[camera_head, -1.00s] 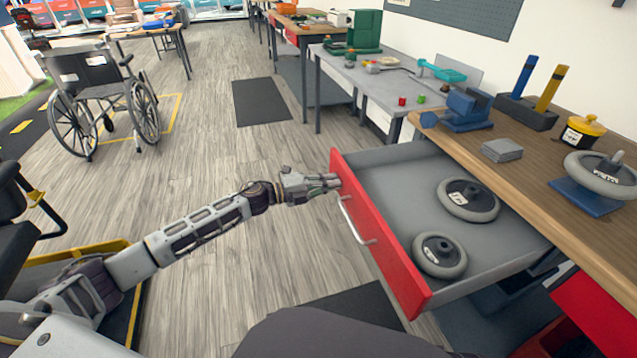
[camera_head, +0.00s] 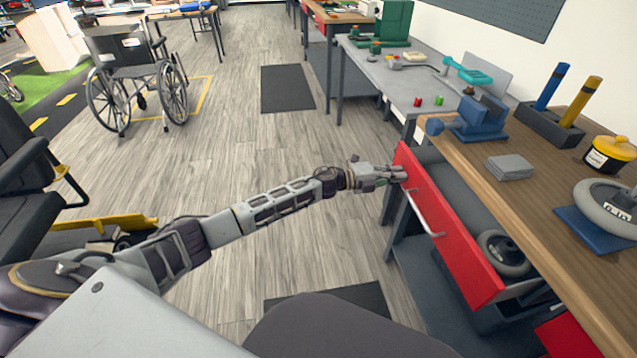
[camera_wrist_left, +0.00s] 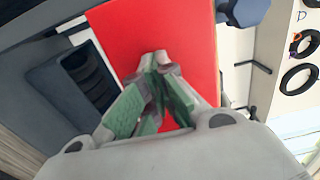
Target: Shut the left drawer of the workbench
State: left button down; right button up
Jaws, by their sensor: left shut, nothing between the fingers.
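The left drawer (camera_head: 455,235) of the workbench (camera_head: 540,190) has a red front and a pale bar handle (camera_head: 424,213). It stands partly open, with a grey wheel (camera_head: 503,254) showing inside near its front. My left gripper (camera_head: 400,172) is shut and empty, its tips at the far upper end of the red front, left of the handle. In the left wrist view, the closed fingertips (camera_wrist_left: 157,60) point at the red drawer front (camera_wrist_left: 185,40) and seem to touch it. My right gripper is not in view.
On the workbench top are a blue vise (camera_head: 480,118), a stack of grey plates (camera_head: 509,167), a yellow-lidded tub (camera_head: 610,153) and a wheel on a blue stand (camera_head: 605,205). A wheelchair (camera_head: 135,75) stands at the back left. Bare floor lies left of the drawer.

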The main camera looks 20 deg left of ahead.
aim_at(429, 170)
pick_arm(q)
jog(key=b+x, duration=0.1)
jog(key=x, duration=0.9)
jog(key=shift+w+b, duration=0.1)
jog(key=shift+b, duration=0.3)
jog(key=shift+w+d, duration=0.25)
jog(key=shift+d, duration=0.15)
jog(key=shift+r, duration=0.1)
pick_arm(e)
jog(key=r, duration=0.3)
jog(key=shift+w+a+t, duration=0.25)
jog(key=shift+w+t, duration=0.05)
pick_arm(q)
jog(key=shift+r, duration=0.1)
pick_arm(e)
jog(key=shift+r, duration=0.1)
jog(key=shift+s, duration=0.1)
